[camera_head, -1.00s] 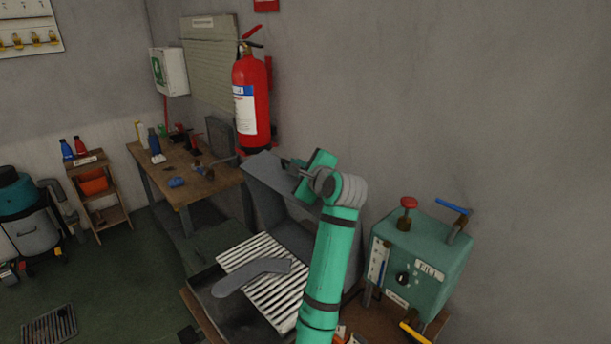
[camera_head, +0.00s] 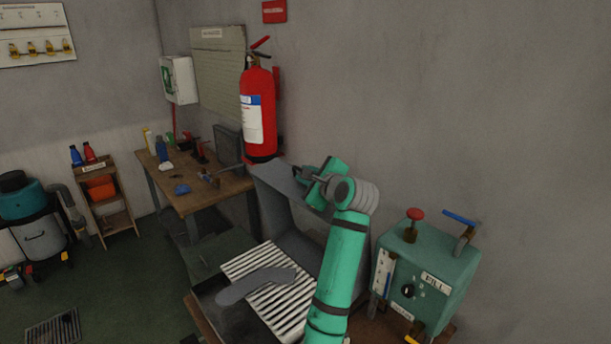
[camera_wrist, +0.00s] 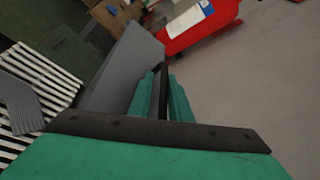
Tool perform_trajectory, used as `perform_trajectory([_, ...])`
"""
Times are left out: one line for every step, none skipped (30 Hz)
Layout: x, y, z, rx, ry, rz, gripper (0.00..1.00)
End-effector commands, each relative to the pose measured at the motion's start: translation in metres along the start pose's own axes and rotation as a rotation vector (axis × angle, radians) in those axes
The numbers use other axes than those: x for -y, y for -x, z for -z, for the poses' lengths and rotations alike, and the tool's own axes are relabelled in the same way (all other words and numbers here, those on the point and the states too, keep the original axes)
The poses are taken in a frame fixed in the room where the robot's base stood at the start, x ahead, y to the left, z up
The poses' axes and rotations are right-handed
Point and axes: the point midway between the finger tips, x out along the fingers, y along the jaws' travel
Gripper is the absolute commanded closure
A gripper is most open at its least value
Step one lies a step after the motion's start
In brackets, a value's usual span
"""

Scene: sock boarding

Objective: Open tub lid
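The grey tub (camera_head: 214,318) stands low in the middle of the head view. Its grey lid (camera_head: 272,207) stands raised and tilted back behind the white slatted rack (camera_head: 250,263). The lid also shows in the wrist view (camera_wrist: 120,70) as a flat grey panel left of the fingers. My gripper (camera_head: 300,172) is at the upper right edge of the lid, and it also shows in the wrist view (camera_wrist: 161,85). A narrow dark bar lies between its green sides. I cannot tell whether the fingers are shut on the lid.
A grey sock-shaped piece (camera_head: 255,284) lies across the rack. A green machine (camera_head: 430,270) marked FILL stands to the right. A red fire extinguisher (camera_head: 258,115) hangs on the wall just beyond my gripper. A wooden bench (camera_head: 200,190) stands behind to the left.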

Motion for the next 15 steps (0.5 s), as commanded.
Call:
perform_trajectory([0.000,0.001,0.000,0.000,0.000,0.000,0.83])
perform_trajectory([0.000,0.002,0.000,0.000,0.000,0.001,0.83])
perform_trajectory([0.000,0.004,0.000,0.000,0.000,0.001,0.83])
perform_trajectory([0.000,0.006,0.000,0.000,0.000,0.001,0.83])
perform_trajectory([0.001,0.009,0.000,0.000,0.000,0.001,0.83])
perform_trajectory([0.001,0.014,0.000,0.000,0.000,0.002,0.83])
perform_trajectory([0.001,0.018,0.001,0.000,0.000,0.002,0.83])
perform_trajectory([0.001,0.023,0.001,0.000,0.001,0.002,0.83])
perform_trajectory([0.000,0.030,0.001,-0.001,0.001,0.003,0.83])
perform_trajectory([0.001,0.036,0.000,0.000,0.001,0.003,0.83])
perform_trajectory([0.001,0.042,0.001,-0.001,0.001,0.003,0.83])
perform_trajectory([0.001,0.050,0.001,-0.001,0.001,0.004,0.83])
perform_trajectory([0.001,0.056,0.001,-0.001,0.001,0.004,0.83])
perform_trajectory([0.001,0.062,0.001,-0.001,0.001,0.004,0.83])
perform_trajectory([0.001,0.069,0.000,-0.001,0.001,0.003,0.83])
